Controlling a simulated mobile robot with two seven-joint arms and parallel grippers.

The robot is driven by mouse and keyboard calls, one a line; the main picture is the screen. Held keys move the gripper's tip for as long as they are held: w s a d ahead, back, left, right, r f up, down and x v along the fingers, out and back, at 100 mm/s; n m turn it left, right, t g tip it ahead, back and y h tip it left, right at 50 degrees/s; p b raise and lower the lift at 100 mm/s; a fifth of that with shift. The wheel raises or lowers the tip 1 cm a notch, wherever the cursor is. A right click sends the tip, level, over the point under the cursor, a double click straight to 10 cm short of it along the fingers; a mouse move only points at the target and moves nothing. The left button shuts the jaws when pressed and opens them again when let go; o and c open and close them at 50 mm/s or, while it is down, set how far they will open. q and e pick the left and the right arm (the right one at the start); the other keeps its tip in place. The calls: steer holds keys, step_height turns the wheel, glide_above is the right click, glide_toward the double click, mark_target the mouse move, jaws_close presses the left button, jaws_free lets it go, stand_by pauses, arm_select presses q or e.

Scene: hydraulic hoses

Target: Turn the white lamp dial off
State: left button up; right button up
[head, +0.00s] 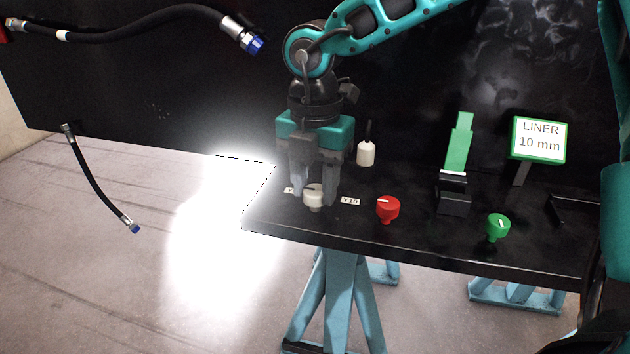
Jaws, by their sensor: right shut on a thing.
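The white dial (314,199) stands at the front left of the black table, between two small labels. The label on its right reads V10 or similar; the left one is mostly hidden. My right gripper (315,188) points down over the dial, with one finger on each side of it, and is shut on it. The dial's pointer mark is too small to read surely. A bright white glow lies on the floor and the panel's lower edge left of the table. My left gripper is out of view.
A red dial (388,209) and a green dial (498,227) stand to the right along the front edge. Hoses (150,20) hang at left.

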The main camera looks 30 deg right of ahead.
steer(key=shift+c, duration=1.1)
steer(key=shift+f+n+b, duration=0.2)
steer(key=shift+n+b, duration=0.5)
steer(key=shift+b, duration=0.5)
steer(key=shift+n+b, duration=0.3)
steer(key=shift+b, duration=0.1)
steer(key=shift+n+b, duration=0.45)
steer(key=shift+n, duration=0.05)
steer(key=shift+n+b, duration=0.3)
steer(key=shift+n, duration=0.1)
steer(key=shift+r+n+b, duration=0.1)
steer(key=shift+n+b, duration=0.45)
steer(key=shift+n, duration=0.25)
steer(key=shift+r+n+b, duration=0.1)
steer(key=shift+n+b, duration=0.5)
steer(key=shift+n, duration=0.8)
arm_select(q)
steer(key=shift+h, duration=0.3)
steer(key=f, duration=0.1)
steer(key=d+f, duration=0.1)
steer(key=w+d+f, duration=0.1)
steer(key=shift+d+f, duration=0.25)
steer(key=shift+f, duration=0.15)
arm_select(e)
steer(key=shift+r+n, duration=0.1)
steer(key=shift+n, duration=0.3)
